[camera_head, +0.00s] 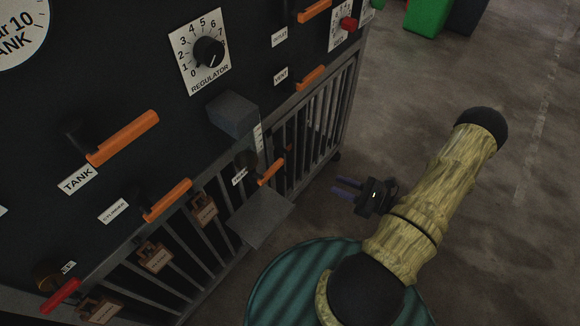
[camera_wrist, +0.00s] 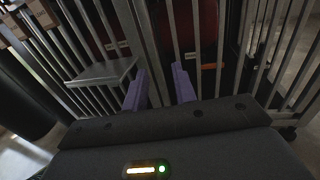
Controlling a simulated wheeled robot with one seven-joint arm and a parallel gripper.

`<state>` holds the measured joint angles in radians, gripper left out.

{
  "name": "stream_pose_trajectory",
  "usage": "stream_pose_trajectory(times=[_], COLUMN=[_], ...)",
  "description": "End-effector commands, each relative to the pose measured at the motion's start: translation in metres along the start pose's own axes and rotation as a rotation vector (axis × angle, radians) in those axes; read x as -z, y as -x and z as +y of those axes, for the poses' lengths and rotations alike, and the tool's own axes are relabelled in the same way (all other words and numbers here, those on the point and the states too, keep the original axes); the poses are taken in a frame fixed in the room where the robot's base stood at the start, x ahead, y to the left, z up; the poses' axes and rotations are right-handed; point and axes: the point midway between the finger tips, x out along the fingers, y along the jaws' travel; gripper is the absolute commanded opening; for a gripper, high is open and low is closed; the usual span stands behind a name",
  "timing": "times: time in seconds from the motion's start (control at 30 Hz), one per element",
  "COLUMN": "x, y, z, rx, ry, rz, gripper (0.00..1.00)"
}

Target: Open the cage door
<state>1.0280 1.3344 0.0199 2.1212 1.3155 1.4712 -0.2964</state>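The barred cage front (camera_head: 313,123) runs below a black control panel, and its grey vertical bars also fill the wrist view (camera_wrist: 93,28). I cannot tell which section is the door, and no gap in the bars is clear. A grey plate (camera_head: 262,218) juts out from the bars; it also shows left of my fingers in the wrist view (camera_wrist: 103,72). My gripper (camera_head: 346,187) is in front of the bars, to the right of the plate. In the wrist view its two purple fingers (camera_wrist: 160,86) are apart, with nothing held between them.
The panel carries several orange levers (camera_head: 122,138), a red lever (camera_head: 60,294) and a regulator dial (camera_head: 208,51). A grey box (camera_head: 233,114) sticks out above the plate. A green bin (camera_head: 428,16) stands far right. The concrete floor (camera_head: 520,190) on the right is clear.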

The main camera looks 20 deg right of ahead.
Motion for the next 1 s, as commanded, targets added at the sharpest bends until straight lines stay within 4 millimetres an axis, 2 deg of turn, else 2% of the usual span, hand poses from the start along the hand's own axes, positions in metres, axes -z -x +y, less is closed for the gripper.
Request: stream_pose_trajectory(times=[0.2, 0.37, 1.0], x=[0.0, 0.0, 0.001], y=[-0.003, -0.017, -0.127], z=[0.001, 0.001, 0.002], rx=[-0.004, -0.006, -0.009], ry=[0.0, -0.001, 0.002], rz=[0.001, 0.0, 0.0], gripper=[0.27, 0.27, 0.27])
